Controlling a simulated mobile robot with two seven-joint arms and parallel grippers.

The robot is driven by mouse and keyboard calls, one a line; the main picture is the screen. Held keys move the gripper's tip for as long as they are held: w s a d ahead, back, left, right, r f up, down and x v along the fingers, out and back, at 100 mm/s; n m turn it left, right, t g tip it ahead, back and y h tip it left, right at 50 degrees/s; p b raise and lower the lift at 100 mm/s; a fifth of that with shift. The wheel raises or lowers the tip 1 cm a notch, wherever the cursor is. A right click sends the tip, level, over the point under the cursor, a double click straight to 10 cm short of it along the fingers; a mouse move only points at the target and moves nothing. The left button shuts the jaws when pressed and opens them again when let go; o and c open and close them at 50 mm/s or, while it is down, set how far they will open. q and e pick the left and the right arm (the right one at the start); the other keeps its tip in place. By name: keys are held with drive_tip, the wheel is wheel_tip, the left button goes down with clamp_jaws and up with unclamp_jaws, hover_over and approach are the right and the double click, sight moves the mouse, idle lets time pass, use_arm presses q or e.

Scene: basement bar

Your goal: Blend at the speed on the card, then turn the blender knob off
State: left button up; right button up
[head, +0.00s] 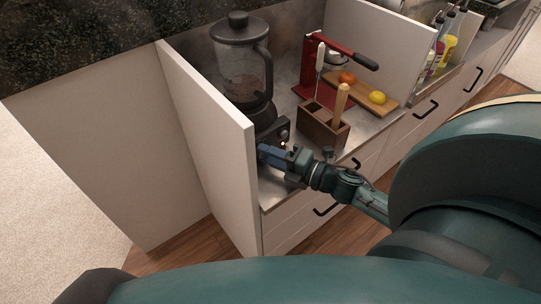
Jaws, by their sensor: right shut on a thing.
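The blender (242,67) stands upright on the counter, with a dark lid, a clear jar and a dark base. Some brownish contents show low in the jar. My right gripper (266,152) reaches in from the right to the front of the blender base and is shut on the blender knob, which its fingers hide. The knob's setting cannot be read. No speed card can be made out. My left gripper is not in view.
A white upright panel (208,135) stands close left of the blender. A wooden caddy (323,126) with utensils, a red press (318,84) and a cutting board (363,91) with a lemon (377,97) stand to the right. Little counter is free.

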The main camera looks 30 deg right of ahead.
idle(0.3)
drive_tip(key=o, duration=1)
drive_tip(key=shift+c, duration=0.2)
drive_tip(key=p+v, duration=0.1)
drive_tip(key=v, duration=1.2)
drive_tip(key=shift+d, duration=0.1)
